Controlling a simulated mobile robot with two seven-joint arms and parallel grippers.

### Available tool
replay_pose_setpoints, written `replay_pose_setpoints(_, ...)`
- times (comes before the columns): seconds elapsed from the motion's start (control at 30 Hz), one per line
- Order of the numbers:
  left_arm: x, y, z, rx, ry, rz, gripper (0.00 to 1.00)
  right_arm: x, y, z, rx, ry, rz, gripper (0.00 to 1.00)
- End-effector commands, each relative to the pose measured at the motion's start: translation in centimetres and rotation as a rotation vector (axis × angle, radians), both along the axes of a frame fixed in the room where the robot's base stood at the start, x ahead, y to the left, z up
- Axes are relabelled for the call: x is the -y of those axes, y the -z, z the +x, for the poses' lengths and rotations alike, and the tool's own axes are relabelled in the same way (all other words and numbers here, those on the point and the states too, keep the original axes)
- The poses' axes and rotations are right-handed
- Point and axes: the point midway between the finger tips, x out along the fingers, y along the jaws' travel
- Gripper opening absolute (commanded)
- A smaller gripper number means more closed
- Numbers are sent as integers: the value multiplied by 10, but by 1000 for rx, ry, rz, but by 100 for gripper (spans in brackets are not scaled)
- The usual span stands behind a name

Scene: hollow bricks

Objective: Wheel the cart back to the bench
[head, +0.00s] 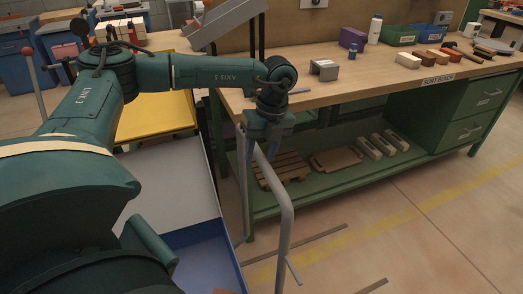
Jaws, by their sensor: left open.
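The cart's grey tubular handle (286,218) stands in the lower middle, in front of the bench. Its bent top bar passes under my left gripper (262,153). The gripper points down and is open, its fingers at the bar; I cannot tell whether they touch it. A pale tray with blue sides (205,250), apparently the cart's, lies left of the handle, partly hidden by my arm. The bench (350,92) has a wooden top, a green frame and a label reading "SORT BENCH". It stands just behind the handle. My right gripper is not in view.
A yellow surface (155,117) lies behind my arm.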

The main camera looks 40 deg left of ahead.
Motion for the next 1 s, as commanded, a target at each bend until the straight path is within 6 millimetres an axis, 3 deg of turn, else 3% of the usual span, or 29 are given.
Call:
replay_pose_setpoints(0.57,0,0,0,-1,0,0,1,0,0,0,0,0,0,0)
replay_pose_setpoints(1.0,1,0,4,-1,1,0,0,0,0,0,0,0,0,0)
